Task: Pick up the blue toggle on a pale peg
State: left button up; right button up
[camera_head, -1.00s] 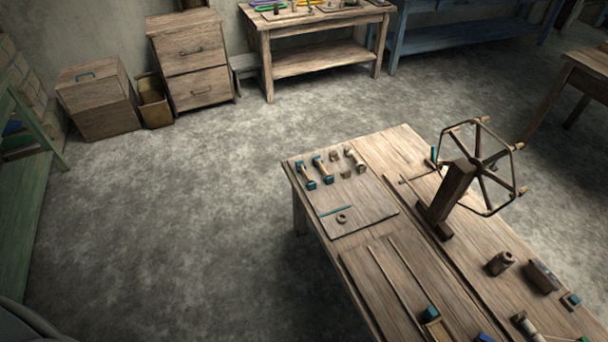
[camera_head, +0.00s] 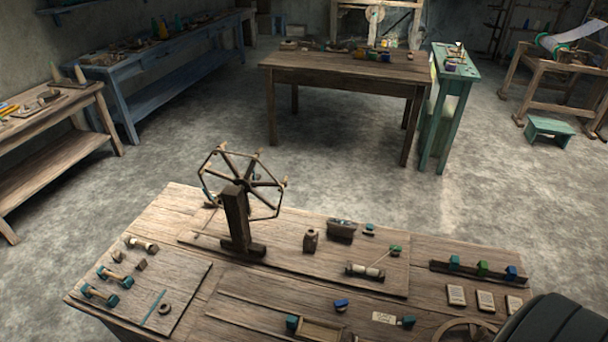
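I cannot single out the blue toggle on a pale peg with certainty. Several small blue or teal pieces lie on the near wooden bench (camera_head: 190,200). A small blue piece (camera_head: 341,304) lies near its front middle. A blue block (camera_head: 511,272) stands at the right end of a dark rack (camera_head: 470,275), beside a green one (camera_head: 483,268) and a teal one (camera_head: 455,262). A blue-topped piece (camera_head: 370,229) lies further back. Any pale peg under these is too small to make out. Neither of my grippers is in view.
A six-armed wooden winder (camera_head: 236,215) stands upright on the near bench. Teal-ended spools (camera_head: 100,295) lie on a board at left. A brown table (camera_head: 345,75), a green stand (camera_head: 447,105) and a blue bench (camera_head: 160,85) stand behind. Open floor (camera_head: 365,185) lies between.

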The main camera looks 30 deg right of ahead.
aim_at(341, 303)
jog(key=z, duration=1.3)
